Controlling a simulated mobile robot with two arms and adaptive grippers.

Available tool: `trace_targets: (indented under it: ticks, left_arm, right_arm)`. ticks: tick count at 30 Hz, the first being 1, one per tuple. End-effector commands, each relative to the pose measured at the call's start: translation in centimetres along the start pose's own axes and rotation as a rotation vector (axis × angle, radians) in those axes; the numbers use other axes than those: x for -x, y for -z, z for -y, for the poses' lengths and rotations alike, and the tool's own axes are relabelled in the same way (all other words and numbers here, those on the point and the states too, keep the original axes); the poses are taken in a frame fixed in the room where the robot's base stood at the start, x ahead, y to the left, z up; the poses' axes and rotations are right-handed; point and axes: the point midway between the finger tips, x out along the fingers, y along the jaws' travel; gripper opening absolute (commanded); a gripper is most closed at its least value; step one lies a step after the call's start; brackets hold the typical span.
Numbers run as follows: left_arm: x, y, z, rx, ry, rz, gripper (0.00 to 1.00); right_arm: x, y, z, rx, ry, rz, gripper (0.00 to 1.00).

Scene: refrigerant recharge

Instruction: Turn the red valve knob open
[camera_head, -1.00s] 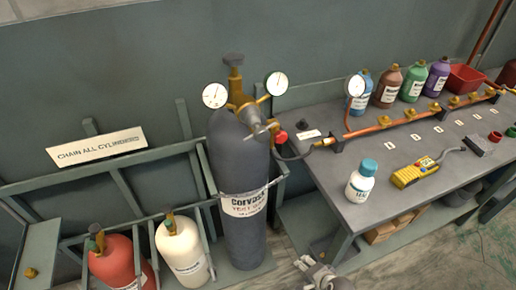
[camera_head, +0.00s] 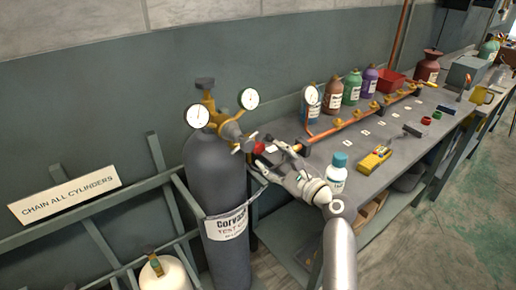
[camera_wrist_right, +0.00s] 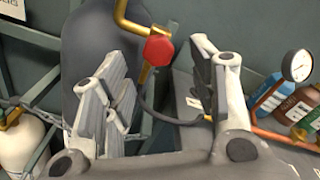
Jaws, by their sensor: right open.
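The red valve knob (camera_head: 259,148) sits on the brass regulator fitting (camera_head: 232,130) at the top of the tall grey cylinder (camera_head: 215,175). In the right wrist view the red knob (camera_wrist_right: 159,50) is faceted and shows between my right fingers, a little beyond their tips. My right gripper (camera_head: 272,162) is open and empty, just beside and below the knob in the head view. In the right wrist view its fingers (camera_wrist_right: 160,75) stand wide apart. I see no contact with the knob. My left gripper is in neither view.
Two round gauges (camera_head: 249,99) stick up from the regulator. The workbench (camera_head: 345,205) on the right carries a white bottle (camera_head: 337,176), a yellow meter (camera_head: 374,159) and a copper pipe (camera_head: 345,124). A dark hose (camera_wrist_right: 165,115) runs below the knob.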

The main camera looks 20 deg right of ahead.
Motion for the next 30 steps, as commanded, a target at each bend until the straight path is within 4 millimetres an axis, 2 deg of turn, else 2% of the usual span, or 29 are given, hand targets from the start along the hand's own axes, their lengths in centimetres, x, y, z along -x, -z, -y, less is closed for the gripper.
trace_targets:
  ticks: [3, 10, 15, 24, 30]
  left_arm:
    - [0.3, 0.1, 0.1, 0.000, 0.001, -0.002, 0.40]
    - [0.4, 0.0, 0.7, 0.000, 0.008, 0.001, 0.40]
    - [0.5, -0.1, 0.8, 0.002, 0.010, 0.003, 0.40]
    - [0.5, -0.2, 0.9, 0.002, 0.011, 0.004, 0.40]
    - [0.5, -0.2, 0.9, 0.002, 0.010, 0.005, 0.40]
  right_arm:
    - [-2.5, -0.1, 0.0, -0.002, -0.001, 0.001, 0.53]
    - [-5.6, 0.0, -0.1, 0.000, -0.002, 0.000, 0.53]
    - [-6.6, 0.0, -0.1, 0.002, -0.001, -0.001, 0.53]
    - [-6.7, 0.1, -0.1, 0.002, -0.001, -0.002, 0.53]
    - [-6.7, 0.1, -0.1, 0.002, -0.001, -0.002, 0.27]
